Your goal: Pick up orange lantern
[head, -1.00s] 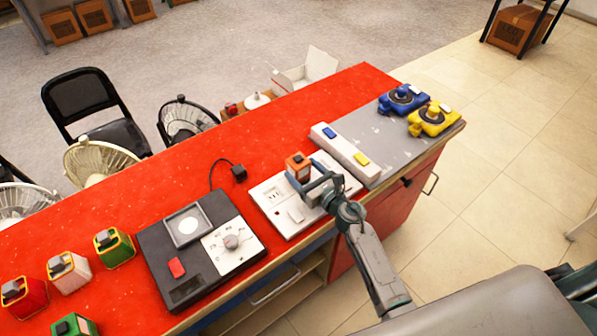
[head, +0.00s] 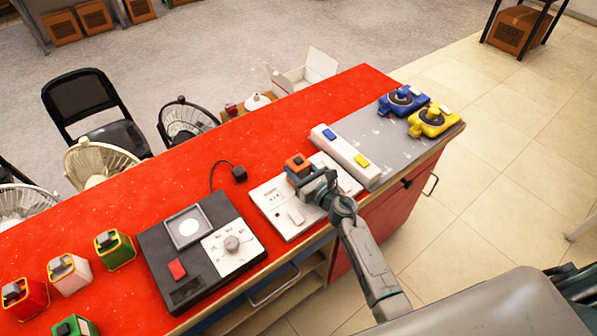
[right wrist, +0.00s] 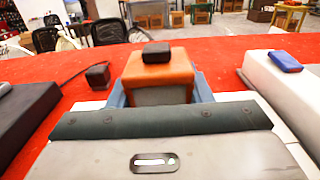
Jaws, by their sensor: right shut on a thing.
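The orange lantern (head: 297,163), a small block with a dark knob on top, is over the white socket panel (head: 272,208) on the red counter. In the right wrist view the lantern (right wrist: 158,72) stands upright just ahead of my gripper. My right gripper (head: 308,179) is shut on the lantern, its blue-grey fingers (right wrist: 203,88) showing on both sides of it. The lantern's lower part is hidden by the gripper, so I cannot tell whether it touches the panel. My left gripper is not in view.
A white strip with blue and yellow buttons (head: 341,149) lies close to the right. A black dial console (head: 190,285) stands to the left, with several other lanterns (head: 69,274) beyond it. A black plug (head: 239,174) lies behind. Red counter top (head: 270,130) is clear at the back.

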